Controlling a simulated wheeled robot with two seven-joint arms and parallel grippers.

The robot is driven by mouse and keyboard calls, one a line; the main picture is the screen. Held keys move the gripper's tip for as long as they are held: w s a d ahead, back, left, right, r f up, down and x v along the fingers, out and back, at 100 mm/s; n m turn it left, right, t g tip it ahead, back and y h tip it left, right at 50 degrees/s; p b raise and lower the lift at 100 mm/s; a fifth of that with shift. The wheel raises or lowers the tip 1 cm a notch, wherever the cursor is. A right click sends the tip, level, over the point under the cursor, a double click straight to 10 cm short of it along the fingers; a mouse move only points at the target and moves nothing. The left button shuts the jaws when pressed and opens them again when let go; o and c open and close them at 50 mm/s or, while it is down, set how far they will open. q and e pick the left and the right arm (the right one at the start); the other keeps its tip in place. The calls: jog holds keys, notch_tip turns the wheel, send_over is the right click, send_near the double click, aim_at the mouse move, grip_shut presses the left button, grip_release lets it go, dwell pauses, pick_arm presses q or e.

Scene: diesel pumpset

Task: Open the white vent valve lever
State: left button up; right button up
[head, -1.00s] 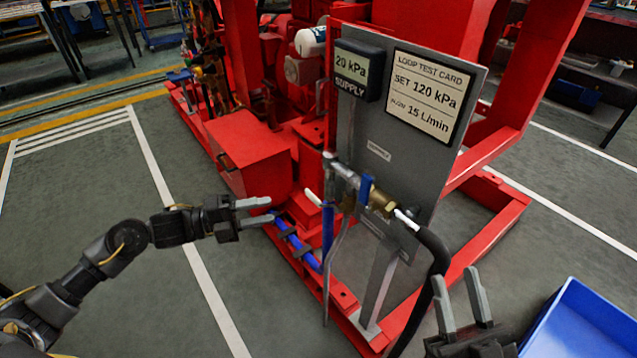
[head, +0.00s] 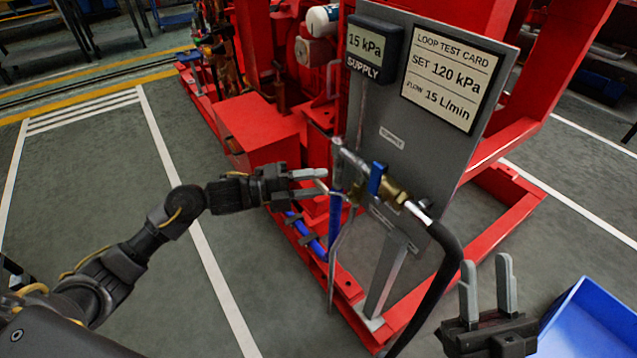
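The white vent valve lever (head: 323,186) is a small pale handle on the left side of the pipe fittings at the grey panel. My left gripper (head: 318,183) is at it, pointing right, with its two fingers apart. The lever's end shows between or just beside the fingertips; I cannot tell whether they touch. The fingers hide part of the lever. The supply display (head: 367,47) reads 15 kPa. My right gripper (head: 487,278) is open and empty at the lower right, fingers pointing up.
A blue-handled valve (head: 376,179) and brass fitting (head: 395,194) sit right of the lever, with a black hose (head: 449,262) below. The grey panel (head: 408,140) carries a test card (head: 452,77). Red frame rails surround it. A blue bin (head: 590,318) stands lower right.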

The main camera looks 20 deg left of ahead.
pick_arm(q)
jog(key=shift+w+d, duration=0.2)
jog(key=shift+d, duration=0.3)
grip_shut()
